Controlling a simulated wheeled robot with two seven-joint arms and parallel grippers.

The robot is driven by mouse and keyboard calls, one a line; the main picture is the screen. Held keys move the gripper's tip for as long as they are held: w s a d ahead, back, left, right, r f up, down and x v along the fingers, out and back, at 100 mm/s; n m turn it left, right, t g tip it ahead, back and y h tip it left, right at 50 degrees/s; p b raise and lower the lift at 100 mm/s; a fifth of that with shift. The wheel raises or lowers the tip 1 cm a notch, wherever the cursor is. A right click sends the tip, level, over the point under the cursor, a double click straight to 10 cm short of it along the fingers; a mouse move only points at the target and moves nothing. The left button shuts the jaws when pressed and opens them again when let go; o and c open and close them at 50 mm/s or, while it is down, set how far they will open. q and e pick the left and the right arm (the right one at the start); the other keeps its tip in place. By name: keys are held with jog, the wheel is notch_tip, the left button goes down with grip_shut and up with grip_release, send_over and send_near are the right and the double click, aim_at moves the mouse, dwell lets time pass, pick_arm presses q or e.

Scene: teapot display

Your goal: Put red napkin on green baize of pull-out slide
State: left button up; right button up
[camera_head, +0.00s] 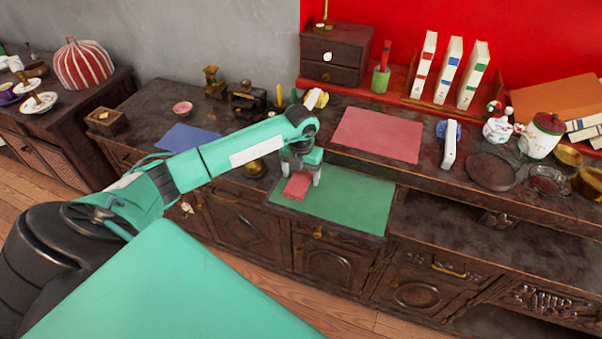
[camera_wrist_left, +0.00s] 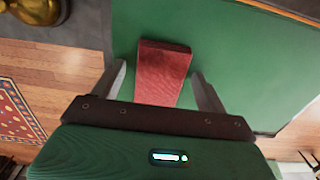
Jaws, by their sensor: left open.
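The red napkin (camera_head: 296,186) is a small folded block lying on the green baize (camera_head: 345,205) of the pull-out slide, near its left end. My left gripper (camera_head: 300,180) is open just over the napkin, with a finger on each side of it. In the left wrist view the napkin (camera_wrist_left: 163,75) lies on the green baize (camera_wrist_left: 235,70) between the open fingers of the gripper (camera_wrist_left: 162,85), with gaps visible on both sides. My right gripper is not in view.
A pink mat (camera_head: 378,134) lies behind the slide and a blue mat (camera_head: 187,137) to the left. A brass pot (camera_head: 255,169) stands left of the baize. A white book (camera_head: 450,145) and dark plate (camera_head: 490,171) are at the right. The baize's right part is clear.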

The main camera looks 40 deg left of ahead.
aim_at(301, 177)
pick_arm(q)
jog(key=shift+r, duration=0.35)
notch_tip(301, 177, up, 3)
jog(key=shift+w+b, duration=0.1)
jog(key=shift+b, duration=0.2)
notch_tip(301, 177, up, 9)
jog(key=b, duration=0.1)
jog(key=shift+f, duration=0.2)
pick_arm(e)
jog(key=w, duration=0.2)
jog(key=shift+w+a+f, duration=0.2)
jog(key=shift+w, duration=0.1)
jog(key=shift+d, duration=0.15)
